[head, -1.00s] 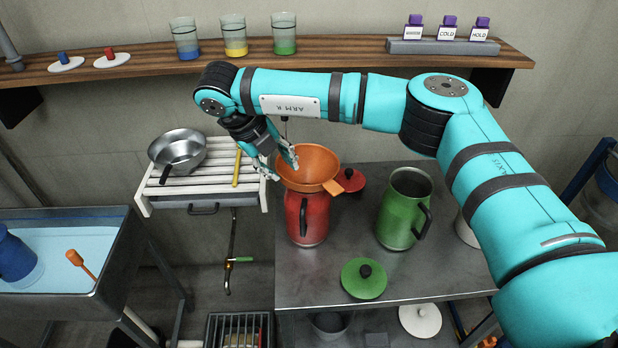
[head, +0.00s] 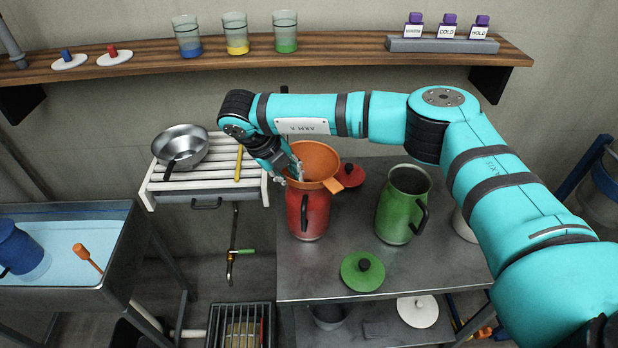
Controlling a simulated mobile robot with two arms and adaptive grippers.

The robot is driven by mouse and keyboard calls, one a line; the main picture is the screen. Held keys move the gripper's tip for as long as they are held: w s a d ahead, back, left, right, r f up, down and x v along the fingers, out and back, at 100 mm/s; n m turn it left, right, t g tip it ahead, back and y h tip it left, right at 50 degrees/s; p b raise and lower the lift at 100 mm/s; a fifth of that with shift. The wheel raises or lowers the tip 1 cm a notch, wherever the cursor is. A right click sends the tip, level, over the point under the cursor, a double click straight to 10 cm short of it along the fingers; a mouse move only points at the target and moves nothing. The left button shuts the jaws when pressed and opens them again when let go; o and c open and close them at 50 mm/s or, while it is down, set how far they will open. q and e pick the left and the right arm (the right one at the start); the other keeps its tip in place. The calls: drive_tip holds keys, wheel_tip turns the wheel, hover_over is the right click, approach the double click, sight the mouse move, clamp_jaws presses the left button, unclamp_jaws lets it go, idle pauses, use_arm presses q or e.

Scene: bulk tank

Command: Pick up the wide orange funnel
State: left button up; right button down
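The wide orange funnel (head: 318,160) sits in the mouth of the red jug (head: 312,212) on the metal table, its tab handle pointing to the lower right. My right gripper (head: 296,176) is at the funnel's left rim, with one finger inside the bowl and the other at the outside left. The fingers are close to the rim wall; whether they press on it I cannot tell. My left gripper is not in view.
A green jug (head: 396,205) stands right of the red jug. A red lid (head: 350,175) lies behind, a green lid (head: 362,271) in front. A white slatted rack (head: 212,172) with a steel pan (head: 181,146) is at left. A wooden shelf (head: 340,48) runs above.

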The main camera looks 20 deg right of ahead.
idle(0.3)
drive_tip(key=shift+r, duration=0.15)
wheel_tip(320, 180, up, 9)
drive_tip(key=b, duration=0.3)
drive_tip(key=shift+r, duration=0.4)
drive_tip(key=shift+a, duration=0.1)
